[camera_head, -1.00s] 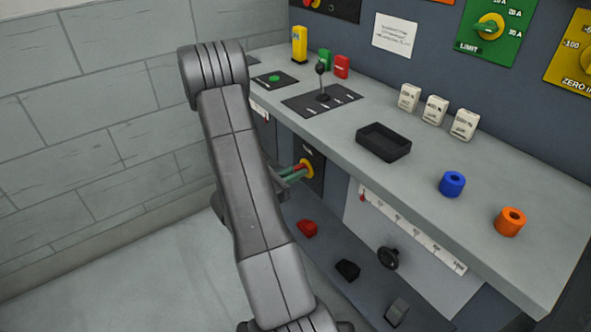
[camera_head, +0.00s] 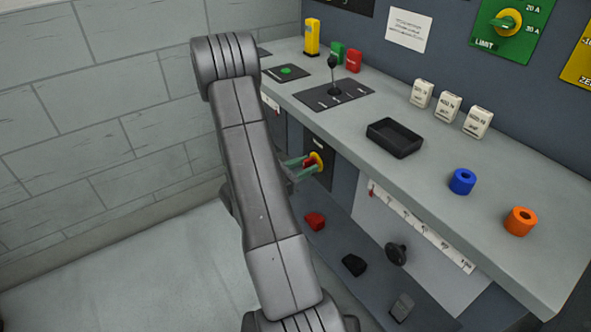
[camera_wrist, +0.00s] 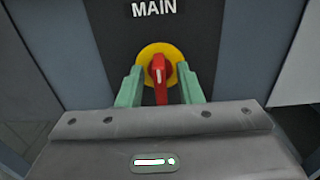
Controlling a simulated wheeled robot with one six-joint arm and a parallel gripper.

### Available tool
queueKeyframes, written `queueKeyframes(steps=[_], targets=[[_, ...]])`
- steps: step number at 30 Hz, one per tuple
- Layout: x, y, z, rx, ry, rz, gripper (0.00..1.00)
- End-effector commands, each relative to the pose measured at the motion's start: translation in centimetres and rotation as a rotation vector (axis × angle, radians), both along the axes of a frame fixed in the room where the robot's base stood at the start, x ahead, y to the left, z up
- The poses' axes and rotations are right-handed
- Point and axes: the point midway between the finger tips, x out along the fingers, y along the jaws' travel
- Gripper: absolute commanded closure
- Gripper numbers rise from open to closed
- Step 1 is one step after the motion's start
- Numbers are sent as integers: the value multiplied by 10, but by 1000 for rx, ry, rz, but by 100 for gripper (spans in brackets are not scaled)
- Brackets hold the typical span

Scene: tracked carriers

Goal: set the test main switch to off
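The main switch is a red handle (camera_wrist: 158,78) on a round yellow plate (camera_wrist: 147,54), under the word MAIN on a dark panel (camera_wrist: 115,30). The handle stands nearly upright in the wrist view. In the head view the switch (camera_head: 317,160) is on the front below the counter, right of my arm. My gripper (camera_wrist: 160,69) has its two green fingers apart, one on each side of the handle, with gaps visible. The fingertips are close to the plate; I cannot tell whether they touch it. My gripper (camera_head: 303,166) is partly hidden by my arm in the head view.
The grey counter (camera_head: 440,185) juts out above the switch. A lower ledge holds a red block (camera_head: 315,221). Open floor lies left.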

Motion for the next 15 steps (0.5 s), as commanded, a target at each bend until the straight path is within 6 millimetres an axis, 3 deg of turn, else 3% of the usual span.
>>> queueKeyframes(steps=[15], targets=[[-37,53,0,-1,1,6,67]])
